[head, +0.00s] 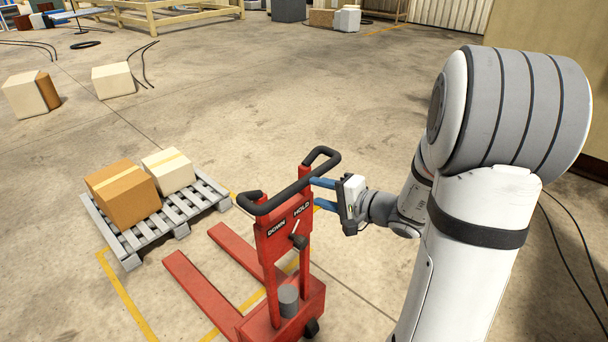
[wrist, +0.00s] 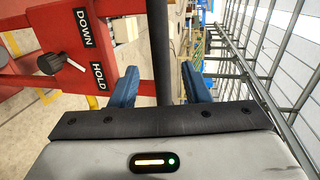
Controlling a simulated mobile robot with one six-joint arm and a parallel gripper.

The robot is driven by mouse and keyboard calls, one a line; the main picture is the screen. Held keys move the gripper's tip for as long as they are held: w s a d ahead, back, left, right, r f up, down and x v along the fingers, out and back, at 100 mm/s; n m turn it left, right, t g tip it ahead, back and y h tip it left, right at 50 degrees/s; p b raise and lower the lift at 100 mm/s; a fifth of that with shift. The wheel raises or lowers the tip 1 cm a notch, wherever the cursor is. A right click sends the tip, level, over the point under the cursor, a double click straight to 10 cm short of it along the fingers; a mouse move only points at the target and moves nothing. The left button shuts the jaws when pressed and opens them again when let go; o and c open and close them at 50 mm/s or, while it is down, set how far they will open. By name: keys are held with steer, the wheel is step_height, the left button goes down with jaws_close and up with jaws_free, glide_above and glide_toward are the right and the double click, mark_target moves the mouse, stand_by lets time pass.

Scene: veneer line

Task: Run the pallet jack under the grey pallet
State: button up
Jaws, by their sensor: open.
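The red pallet jack (head: 266,246) stands at the lower middle of the head view, its two forks (head: 195,288) on the floor pointing up-left. The grey pallet (head: 207,193) lies beyond the fork tips, with bare floor between. It carries a brown carton (head: 122,198) and a cream carton (head: 168,170). My gripper (head: 314,193) is open at the right side of the jack's black handle (head: 284,196). In the wrist view, a black handle bar (wrist: 160,45) runs between the blue fingers, with visible gaps on both sides. The jack's DOWN/HOLD panel (wrist: 88,48) is left of it.
Yellow floor lines (head: 127,300) run around the pallet area. A cream box (head: 113,80) and a cream-brown box (head: 32,94) sit at the upper left. A yellow frame (head: 165,18) stands at the back. Open floor lies beyond the pallet; cables (head: 575,240) lie at right.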

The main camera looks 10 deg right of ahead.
mark_target(304, 182)
steer(key=shift+m+t+h, duration=0.3)
steer(key=shift+t, duration=0.2)
steer(key=w+a, duration=0.1)
steer(key=w, duration=0.1)
steer(key=w+a+f+p, duration=0.1)
steer(key=w, duration=0.4)
steer(key=shift+w+a+f+p, duration=0.1)
steer(key=shift+a+f+p, duration=0.2)
steer(key=shift+a+p, duration=0.1)
jaws_close()
